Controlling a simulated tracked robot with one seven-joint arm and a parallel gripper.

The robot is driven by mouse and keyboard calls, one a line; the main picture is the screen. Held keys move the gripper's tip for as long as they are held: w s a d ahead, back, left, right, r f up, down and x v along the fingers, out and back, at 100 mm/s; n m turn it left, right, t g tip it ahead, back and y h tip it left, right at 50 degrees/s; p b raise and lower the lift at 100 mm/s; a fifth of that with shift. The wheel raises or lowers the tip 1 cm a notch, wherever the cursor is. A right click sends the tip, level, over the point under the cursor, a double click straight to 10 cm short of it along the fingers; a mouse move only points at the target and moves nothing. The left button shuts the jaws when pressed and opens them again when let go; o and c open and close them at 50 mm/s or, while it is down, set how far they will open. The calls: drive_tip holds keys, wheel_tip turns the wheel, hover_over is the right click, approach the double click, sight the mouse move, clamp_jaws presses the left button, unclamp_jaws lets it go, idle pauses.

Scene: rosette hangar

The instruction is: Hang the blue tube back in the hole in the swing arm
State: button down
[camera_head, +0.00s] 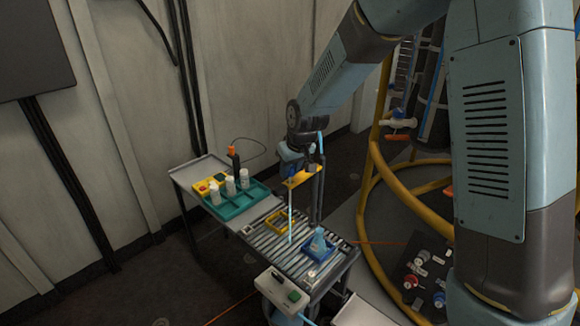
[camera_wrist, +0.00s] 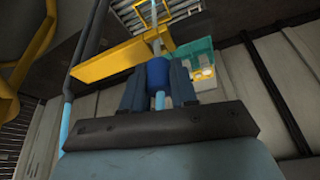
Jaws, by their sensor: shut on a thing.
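The blue tube (camera_head: 290,222) hangs upright, a thin light-blue length with a darker blue collar (camera_wrist: 158,73). My gripper (camera_wrist: 157,85) is shut on the collar, one dark finger on each side. In the head view my gripper (camera_head: 291,166) is above the roller table, beside the yellow swing arm (camera_head: 303,177). In the wrist view the swing arm (camera_wrist: 105,63) is a flat yellow plate whose end lies right by the collar and tube. The hole is hidden, so I cannot tell whether the tube is in it or only beside it.
A dark post (camera_head: 319,197) stands just right of the tube. The roller table (camera_head: 262,243) below carries a yellow tray (camera_head: 281,219) and a blue tray (camera_head: 317,270). A teal tray (camera_head: 258,192) with white bottles is left. Yellow railing (camera_head: 367,170) stands right.

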drive_tip(key=shift+f, duration=0.75)
drive_tip(key=c, duration=1.1)
unclamp_jaws()
drive_tip(key=shift+s+f, duration=0.1)
drive_tip(key=o, duration=0.3)
drive_tip(key=shift+s, duration=0.1)
drive_tip(key=shift+f, duration=0.1)
drive_tip(key=c, duration=0.3)
drive_tip(key=shift+o, duration=0.5)
drive_tip(key=shift+s, duration=0.1)
